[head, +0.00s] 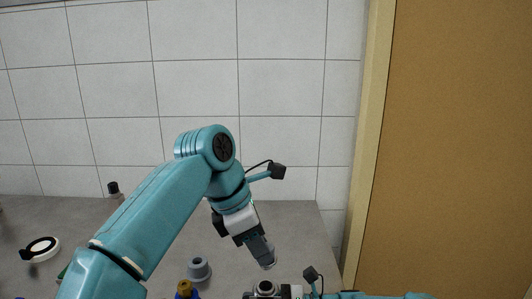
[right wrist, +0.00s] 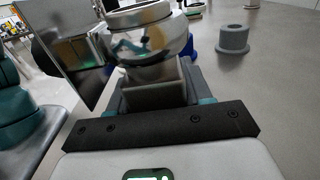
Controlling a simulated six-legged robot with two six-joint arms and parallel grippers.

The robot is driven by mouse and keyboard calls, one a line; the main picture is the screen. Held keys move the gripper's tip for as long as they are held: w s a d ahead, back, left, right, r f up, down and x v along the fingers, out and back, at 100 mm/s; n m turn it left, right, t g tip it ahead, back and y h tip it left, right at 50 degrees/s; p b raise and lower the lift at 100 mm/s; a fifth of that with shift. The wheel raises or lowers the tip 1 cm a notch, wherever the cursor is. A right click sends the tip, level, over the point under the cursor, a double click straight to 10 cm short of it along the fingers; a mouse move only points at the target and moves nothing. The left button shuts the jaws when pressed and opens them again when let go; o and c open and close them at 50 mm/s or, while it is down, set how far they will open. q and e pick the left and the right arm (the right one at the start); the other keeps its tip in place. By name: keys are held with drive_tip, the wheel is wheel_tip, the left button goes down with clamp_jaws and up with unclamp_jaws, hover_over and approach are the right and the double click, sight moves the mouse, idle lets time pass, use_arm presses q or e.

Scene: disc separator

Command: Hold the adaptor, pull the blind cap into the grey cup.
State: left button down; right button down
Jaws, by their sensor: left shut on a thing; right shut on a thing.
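My right gripper (right wrist: 155,88) is shut on a shiny round metal piece, the adaptor (right wrist: 150,38); the adaptor's round top also shows at the bottom edge of the head view (head: 266,287). My left gripper (head: 265,258) points down just above the adaptor in the head view and is shut on a small part at its tips, apparently the blind cap. The fingers hide most of that part. The grey cup (head: 198,268) stands upright on the counter, left of both grippers; in the right wrist view it stands at upper right (right wrist: 233,39).
A blue piece with a brass-coloured top (head: 186,290) stands close to the grey cup. A white ring with a black part (head: 40,249) and a black-capped bottle (head: 114,191) are farther left. The grey counter (head: 300,225) is clear at right, near a wooden panel (head: 450,150).

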drive_tip(key=c, duration=0.5)
unclamp_jaws()
drive_tip(key=shift+f, duration=0.15)
use_arm(q)
drive_tip(key=shift+w, duration=0.15)
use_arm(e)
drive_tip(key=o, duration=0.5)
drive_tip(key=shift+w, duration=0.1)
drive_tip(key=shift+d, duration=0.45)
use_arm(q)
drive_tip(key=shift+r, duration=0.25)
use_arm(e)
drive_tip(key=shift+d+r, duration=0.2)
drive_tip(key=shift+d, duration=0.5)
use_arm(q)
drive_tip(key=shift+r+p, duration=0.5)
drive_tip(key=shift+p, duration=0.3)
use_arm(e)
drive_tip(key=shift+d, duration=3.35)
use_arm(q)
drive_tip(key=shift+d, duration=0.15)
use_arm(e)
drive_tip(key=shift+d, duration=0.2)
